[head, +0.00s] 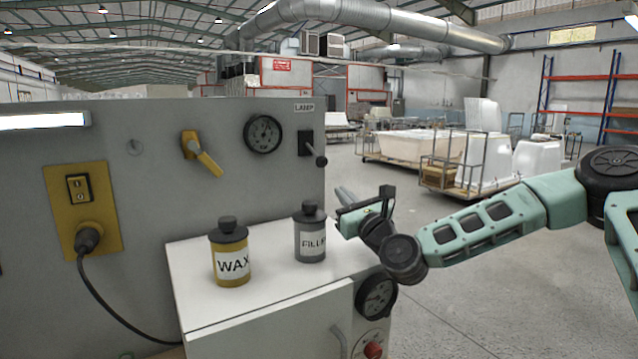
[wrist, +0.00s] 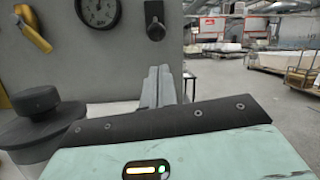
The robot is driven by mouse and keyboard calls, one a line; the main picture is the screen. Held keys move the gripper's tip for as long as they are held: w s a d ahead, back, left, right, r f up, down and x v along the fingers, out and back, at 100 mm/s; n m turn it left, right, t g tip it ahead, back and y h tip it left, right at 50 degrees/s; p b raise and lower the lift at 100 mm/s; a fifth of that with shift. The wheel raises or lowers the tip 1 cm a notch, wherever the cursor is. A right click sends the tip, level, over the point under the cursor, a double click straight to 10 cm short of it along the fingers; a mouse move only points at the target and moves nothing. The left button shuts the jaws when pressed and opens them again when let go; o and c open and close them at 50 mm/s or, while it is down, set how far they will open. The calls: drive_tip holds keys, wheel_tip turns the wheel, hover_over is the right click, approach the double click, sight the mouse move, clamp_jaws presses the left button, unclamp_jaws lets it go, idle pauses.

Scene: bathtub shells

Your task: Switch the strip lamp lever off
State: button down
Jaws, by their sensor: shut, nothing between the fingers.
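The lamp lever (head: 314,152) is a black lever with a round knob, on a dark plate under a "LAMP" label near the right edge of the grey panel. In the head view it sticks out, pointing right and slightly down. It also shows at the top of the wrist view (wrist: 156,25). The strip lamp (head: 42,121) at the panel's left is lit. My gripper (head: 345,194) is shut and empty, right of and below the lever, apart from it. Its grey fingers (wrist: 158,88) point toward the panel in the wrist view.
A yellow lever (head: 203,158) and a gauge (head: 263,134) are on the panel left of the lamp lever. A wax can (head: 230,265) and a filler can (head: 310,243) stand on the white cabinet top (head: 190,290); the filler can is near my gripper. A plug (head: 88,238) sits far left.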

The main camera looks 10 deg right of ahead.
drive_tip(key=shift+w, duration=0.1)
idle(0.3)
drive_tip(key=p+x, duration=0.5)
drive_tip(key=x, duration=0.5)
